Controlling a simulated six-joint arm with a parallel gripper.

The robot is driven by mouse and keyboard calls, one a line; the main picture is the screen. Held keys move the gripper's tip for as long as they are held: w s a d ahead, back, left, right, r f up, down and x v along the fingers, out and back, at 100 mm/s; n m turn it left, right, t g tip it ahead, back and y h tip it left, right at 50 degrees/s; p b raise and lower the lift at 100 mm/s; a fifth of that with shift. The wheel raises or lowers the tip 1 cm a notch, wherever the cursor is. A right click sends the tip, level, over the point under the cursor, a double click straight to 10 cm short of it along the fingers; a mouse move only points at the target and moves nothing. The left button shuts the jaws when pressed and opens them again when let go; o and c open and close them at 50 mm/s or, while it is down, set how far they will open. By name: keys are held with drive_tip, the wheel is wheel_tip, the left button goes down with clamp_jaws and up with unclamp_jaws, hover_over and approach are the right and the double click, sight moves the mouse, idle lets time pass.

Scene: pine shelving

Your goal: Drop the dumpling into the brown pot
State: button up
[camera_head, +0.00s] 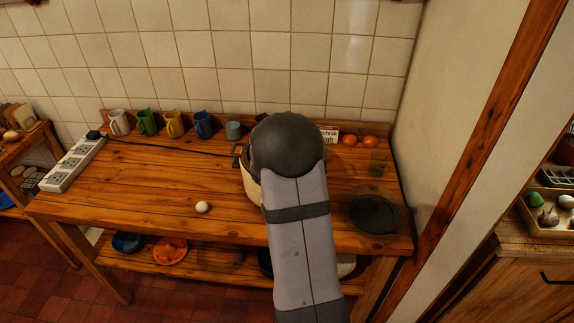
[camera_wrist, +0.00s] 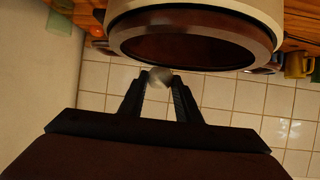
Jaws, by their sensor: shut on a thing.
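My gripper (camera_wrist: 160,80) is shut on a small whitish, rounded thing, which looks like the dumpling (camera_wrist: 160,75), held between the fingertips. In the wrist view, a large round pot (camera_wrist: 195,52) with a cream outside and brown inside fills the top. The dumpling shows at the edge of its rim; I cannot tell whether it is over the opening. In the head view, the cream side of the pot (camera_head: 250,183) shows left of my arm, which hides most of it. My gripper and the dumpling are hidden there.
A white ball (camera_head: 202,206) lies on the wooden table (camera_head: 130,190). Several mugs (camera_head: 173,124) and a grey cup (camera_head: 233,130) stand along the back. Oranges (camera_head: 349,140), a glass (camera_head: 378,165) and a dark plate (camera_head: 373,214) are right. A power strip (camera_head: 75,163) lies left.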

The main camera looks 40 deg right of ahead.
drive_tip(key=shift+w+d+f, duration=0.2)
drive_tip(key=shift+d, duration=0.15)
drive_tip(key=o, duration=0.9)
drive_tip(key=shift+b+v, duration=0.8)
drive_tip(key=shift+v, duration=2.9)
drive_tip(key=shift+a, duration=0.1)
